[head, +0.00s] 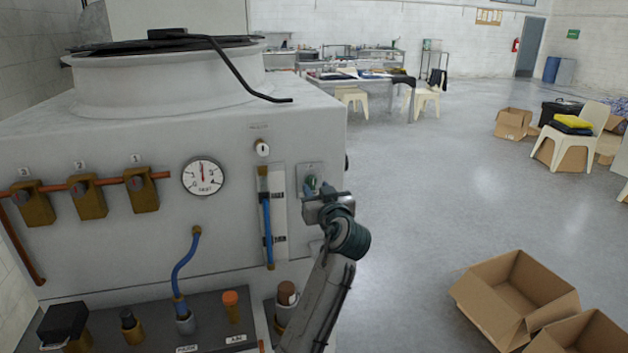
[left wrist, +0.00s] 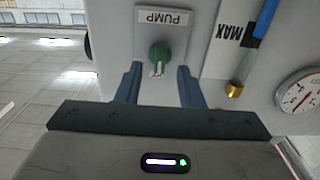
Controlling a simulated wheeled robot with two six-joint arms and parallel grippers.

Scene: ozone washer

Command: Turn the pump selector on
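The pump selector is a green knob (left wrist: 159,55) on a pale plate marked PUMP (left wrist: 163,19), upside down in the left wrist view. In the head view the green knob (head: 312,182) shows on the right part of the washer's front, just above my gripper. My left gripper (left wrist: 158,78) is open, with its two blue-grey fingers on either side of the knob and a gap to each side. In the head view my left gripper (head: 322,192) is at the plate and partly covers it. My right gripper is not in view.
The washer front (head: 120,240) carries a round gauge (head: 203,176), a blue level tube (head: 268,230) left of the knob, and several brass valves (head: 88,197). Fittings stand on a dark ledge (head: 215,315) below. Open cardboard boxes (head: 515,298) lie on the floor at right.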

